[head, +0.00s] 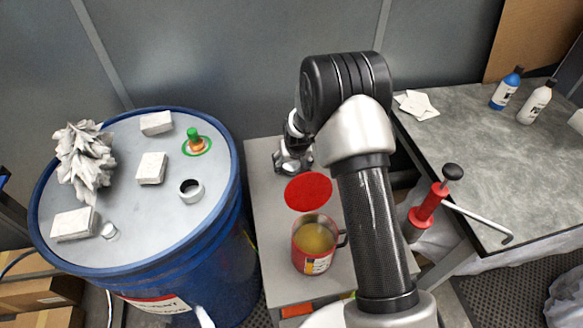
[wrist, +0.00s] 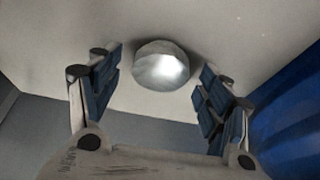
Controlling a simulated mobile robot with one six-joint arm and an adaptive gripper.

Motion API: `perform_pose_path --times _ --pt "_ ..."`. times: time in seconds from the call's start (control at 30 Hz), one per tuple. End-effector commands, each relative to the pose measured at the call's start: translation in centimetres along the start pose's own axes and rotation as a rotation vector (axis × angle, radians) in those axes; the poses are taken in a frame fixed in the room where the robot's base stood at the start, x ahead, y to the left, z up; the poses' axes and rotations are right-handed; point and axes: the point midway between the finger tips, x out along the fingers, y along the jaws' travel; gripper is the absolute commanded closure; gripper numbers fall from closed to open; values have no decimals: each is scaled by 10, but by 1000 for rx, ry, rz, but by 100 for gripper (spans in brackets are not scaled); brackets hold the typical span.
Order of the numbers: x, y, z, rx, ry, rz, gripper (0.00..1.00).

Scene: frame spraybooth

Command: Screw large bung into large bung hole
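The large bung appears to be the silver, rounded metal plug (wrist: 161,66) on a pale flat surface in the wrist view. It lies ahead of my gripper (wrist: 160,88), between the lines of the two fingers. The fingers are open, apart on either side of it, with nothing held. In the head view my gripper (head: 293,160) is low over the back of the grey side table (head: 268,215), and the plug is not distinguishable there. The large bung hole seems to be the dark opening in a raised ring (head: 191,190) on the blue drum's lid (head: 135,205).
The drum lid also holds several white blocks (head: 151,168), a crumpled grey rag (head: 84,160), a small silver cap (head: 109,231) and a green-and-orange fitting (head: 195,142). A red disc (head: 308,192) and red can (head: 313,256) stand on the side table. A grey workbench (head: 500,165) is at right.

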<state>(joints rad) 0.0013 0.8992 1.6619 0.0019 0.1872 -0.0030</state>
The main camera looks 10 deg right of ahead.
Motion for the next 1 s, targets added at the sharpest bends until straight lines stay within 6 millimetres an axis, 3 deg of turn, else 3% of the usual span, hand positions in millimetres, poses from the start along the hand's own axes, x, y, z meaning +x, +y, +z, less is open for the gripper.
perform_pose_path --times 0.7,1.0 --pt "0 0 0 0 -1 0 76" --pt "-2 0 -1 0 1 0 76"
